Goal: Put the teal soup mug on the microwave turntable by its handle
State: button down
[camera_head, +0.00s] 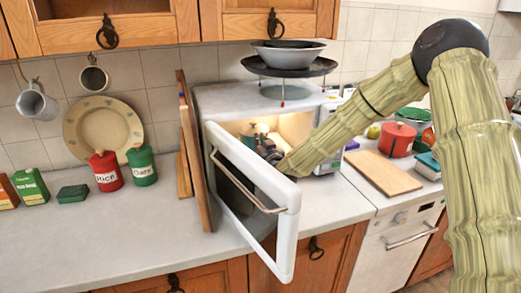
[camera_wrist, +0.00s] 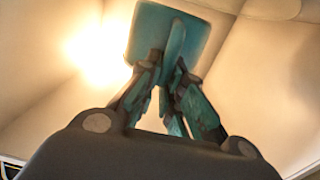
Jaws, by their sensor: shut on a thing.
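The teal soup mug (camera_wrist: 146,30) is inside the lit microwave (camera_head: 222,104), and its upright handle (camera_wrist: 176,42) points toward my wrist camera. My gripper (camera_wrist: 174,72) is shut on the handle. In the head view my gripper (camera_head: 270,153) reaches in through the open front, and a small part of the mug (camera_head: 254,130) shows beyond it. The white microwave door (camera_head: 289,222) stands open toward the front. The turntable cannot be made out in either view, so I cannot tell whether the mug touches it.
A dark tray (camera_head: 318,68) with a pale bowl (camera_head: 290,55) stands on the microwave. Wooden boards (camera_head: 194,150) lean on its left side. To the right are a cutting board (camera_head: 382,173) and a red pot (camera_head: 397,139).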

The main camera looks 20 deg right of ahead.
notch_tip(320, 180, down, 2)
jog(key=shift+f+p, duration=0.2)
jog(key=shift+p, duration=0.2)
jog(key=shift+w+f+p, duration=0.2)
jog(key=shift+f+p, duration=0.1)
jog(key=shift+f, duration=0.15)
jog(key=c, duration=1.6)
grip_release()
jog(key=shift+f, duration=0.1)
jog(key=shift+o, duration=0.2)
jog(key=shift+s, duration=0.1)
jog(key=s+b, duration=0.3)
jog(key=s, duration=0.9)
